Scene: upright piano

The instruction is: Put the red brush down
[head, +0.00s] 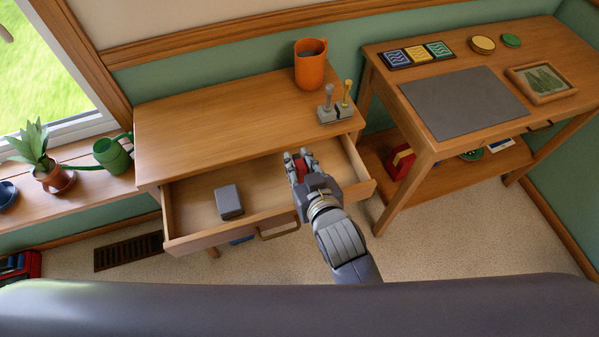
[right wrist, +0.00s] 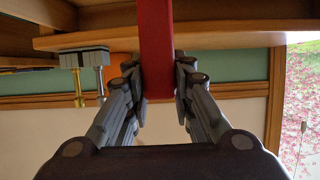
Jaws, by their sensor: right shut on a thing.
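The red brush (head: 301,168) is held between the fingers of my right gripper (head: 298,162), and mostly hidden by them in the head view. In the right wrist view the brush (right wrist: 156,50) shows as a red bar, with the fingers of the gripper (right wrist: 158,85) closed on both its sides. In the head view the gripper appears over the right part of the open drawer (head: 262,183) of the wooden desk (head: 215,115). Its exact height above the drawer is unclear. My left gripper is not in view.
A grey block (head: 229,202) lies in the drawer's left half. An orange mug (head: 310,66) and a grey stand with two posts (head: 336,111) are on the desk's right end. A side table with a grey mat (head: 465,105) stands to the right. The desk's left top is clear.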

